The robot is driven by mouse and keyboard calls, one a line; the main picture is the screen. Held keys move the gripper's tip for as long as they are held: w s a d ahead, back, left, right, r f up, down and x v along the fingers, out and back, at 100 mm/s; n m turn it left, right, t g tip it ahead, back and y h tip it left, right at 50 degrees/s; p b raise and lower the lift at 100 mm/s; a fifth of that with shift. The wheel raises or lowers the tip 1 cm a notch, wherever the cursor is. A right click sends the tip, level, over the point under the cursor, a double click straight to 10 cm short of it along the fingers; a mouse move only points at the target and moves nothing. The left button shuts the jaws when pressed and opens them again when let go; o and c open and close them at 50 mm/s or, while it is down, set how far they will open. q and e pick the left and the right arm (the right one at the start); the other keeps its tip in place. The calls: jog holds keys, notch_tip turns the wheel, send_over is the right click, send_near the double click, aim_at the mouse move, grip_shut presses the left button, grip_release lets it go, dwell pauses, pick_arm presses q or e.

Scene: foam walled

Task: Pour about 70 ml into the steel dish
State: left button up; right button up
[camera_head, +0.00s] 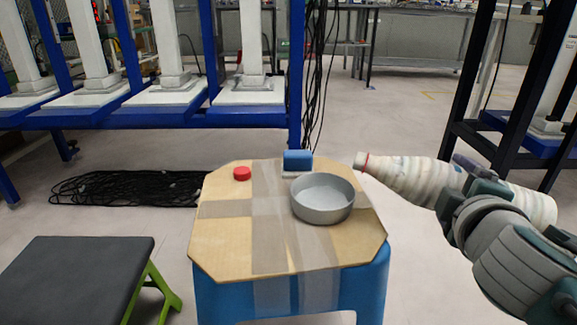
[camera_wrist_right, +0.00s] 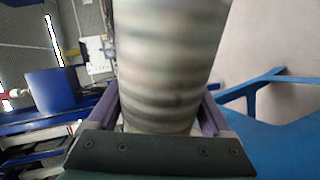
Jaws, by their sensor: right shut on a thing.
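The steel dish (camera_head: 322,214) is a round grey pan on the right half of the small table. It looks empty. My right gripper (camera_head: 470,178) is shut on a whitish ribbed bottle (camera_head: 405,176), which lies nearly level with its neck pointing left. The neck, with a red ring, is just right of the dish and appears above its rim; no stream shows. In the right wrist view the bottle (camera_wrist_right: 170,65) fills the middle between the purple fingers. My left gripper is not in view.
A red cap (camera_head: 242,174) and a blue block (camera_head: 298,160) are on the taped tabletop (camera_head: 225,235). A dark step stool (camera_head: 75,275) stands at the lower left. Blue racks and coiled black cables (camera_head: 125,188) are behind. The table's left half is mostly clear.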

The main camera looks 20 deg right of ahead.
jog(key=a, duration=0.2)
jog(key=shift+w+a, duration=0.3)
jog(key=shift+w, duration=0.05)
jog(key=shift+s+d+r, duration=0.1)
jog(key=shift+s+d, duration=0.05)
jog(key=shift+d, duration=0.3)
jog(key=shift+s+d+r, duration=0.1)
jog(key=shift+s+d, duration=0.05)
jog(key=shift+d, duration=0.3)
jog(key=shift+w+a+f, duration=0.15)
jog(key=shift+a, duration=0.35)
jog(key=shift+d, duration=0.3)
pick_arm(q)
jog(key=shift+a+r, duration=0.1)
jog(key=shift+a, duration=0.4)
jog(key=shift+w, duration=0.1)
pick_arm(e)
jog(key=shift+a, duration=0.15)
